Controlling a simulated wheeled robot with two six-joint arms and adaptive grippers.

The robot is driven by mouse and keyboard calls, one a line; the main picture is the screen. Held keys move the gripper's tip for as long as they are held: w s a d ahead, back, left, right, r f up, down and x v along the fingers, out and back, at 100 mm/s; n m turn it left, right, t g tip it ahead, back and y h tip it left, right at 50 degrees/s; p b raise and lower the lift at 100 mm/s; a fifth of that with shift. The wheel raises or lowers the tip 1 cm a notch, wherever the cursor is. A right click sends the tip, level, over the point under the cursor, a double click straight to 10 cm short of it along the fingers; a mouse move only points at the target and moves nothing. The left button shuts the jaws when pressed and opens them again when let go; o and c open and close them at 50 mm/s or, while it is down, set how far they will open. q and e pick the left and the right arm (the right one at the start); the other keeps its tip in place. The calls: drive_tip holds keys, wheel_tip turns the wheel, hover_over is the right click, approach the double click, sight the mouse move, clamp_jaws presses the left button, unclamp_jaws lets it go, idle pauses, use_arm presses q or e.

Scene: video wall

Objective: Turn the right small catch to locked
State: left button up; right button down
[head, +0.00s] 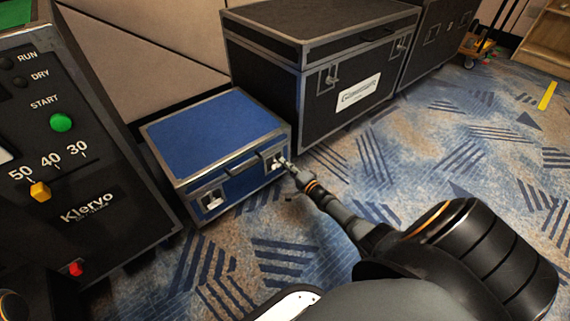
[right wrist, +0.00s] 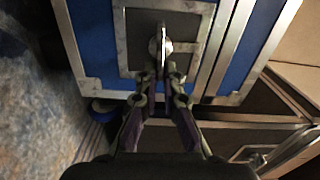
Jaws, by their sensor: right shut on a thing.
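The blue case (head: 215,130) with metal edges stands on the carpet, lid closed. Its right small catch (head: 273,158) is on the front face, at the tip of my right gripper (head: 285,163). In the right wrist view the catch (right wrist: 160,44) is a silver piece on a dark plate, and the fingers of my right gripper (right wrist: 162,72) are closed together on it. The fingers hide part of the catch, so I cannot tell its exact turn. The left small catch (head: 213,200) shows on the same face, untouched. My left gripper is not in view.
A large black case (head: 325,75) stands behind and right of the blue case. A dark machine (head: 75,150) with a green start button stands close on the left. A cart (head: 480,45) is far back right. The carpet (head: 470,150) in front is open.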

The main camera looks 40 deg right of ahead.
drive_tip(key=shift+f+m, duration=0.15)
drive_tip(key=shift+m, duration=0.25)
idle(0.3)
drive_tip(key=c, duration=1.5)
unclamp_jaws()
drive_tip(key=s, duration=1.2)
drive_tip(key=shift+d, duration=0.45)
